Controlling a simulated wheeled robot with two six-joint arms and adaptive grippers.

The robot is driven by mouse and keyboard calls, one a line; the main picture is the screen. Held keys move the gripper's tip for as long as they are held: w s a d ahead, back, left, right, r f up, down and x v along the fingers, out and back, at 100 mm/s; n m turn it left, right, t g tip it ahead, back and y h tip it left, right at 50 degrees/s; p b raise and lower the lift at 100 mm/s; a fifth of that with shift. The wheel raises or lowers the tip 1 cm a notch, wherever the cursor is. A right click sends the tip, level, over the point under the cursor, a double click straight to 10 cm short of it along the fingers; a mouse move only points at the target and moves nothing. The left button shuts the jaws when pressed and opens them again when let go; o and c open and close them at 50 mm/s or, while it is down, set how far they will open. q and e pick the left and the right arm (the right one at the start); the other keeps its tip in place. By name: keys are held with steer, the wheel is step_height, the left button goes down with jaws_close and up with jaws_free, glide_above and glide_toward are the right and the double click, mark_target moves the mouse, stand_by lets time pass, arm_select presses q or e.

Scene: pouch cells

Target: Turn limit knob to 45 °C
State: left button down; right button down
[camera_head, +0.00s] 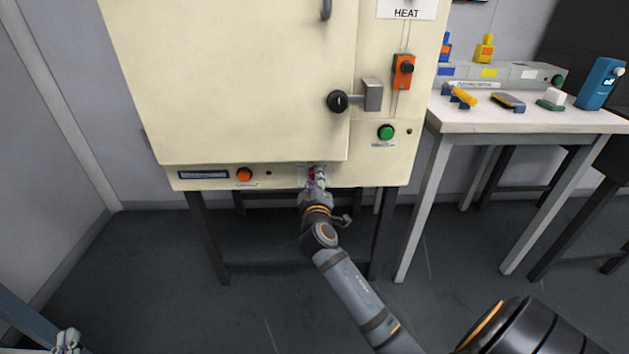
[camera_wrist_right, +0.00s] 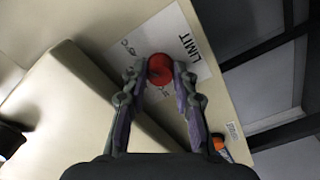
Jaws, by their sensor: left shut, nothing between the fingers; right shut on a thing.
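The red limit knob (camera_wrist_right: 160,69) sits on a white label plate (camera_wrist_right: 184,27) marked LIMIT, on the lower front strip of the cream oven. My right gripper (camera_wrist_right: 160,78) is shut on the knob, with a finger on each side of it. In the head view the right gripper (camera_head: 316,182) covers most of the knob, with a little red (camera_head: 311,174) showing. The dial marks are partly hidden by the fingers, and the knob's setting cannot be read. My left gripper (camera_head: 67,341) is shut and empty at the lower left, far from the oven.
The oven door (camera_head: 230,80) is closed, with a black-knobbed latch (camera_head: 338,102). An orange button (camera_head: 244,174) and a green button (camera_head: 386,132) are on the oven front. A white table (camera_head: 480,118) with several small items stands at the right. The floor in front is clear.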

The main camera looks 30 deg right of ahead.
steer(key=shift+f, duration=0.1)
steer(key=c, duration=1)
jaws_free()
steer(key=shift+c, duration=0.2)
steer(key=v, duration=0.7)
steer(key=shift+s+a, duration=0.2)
steer(key=shift+s, duration=0.05)
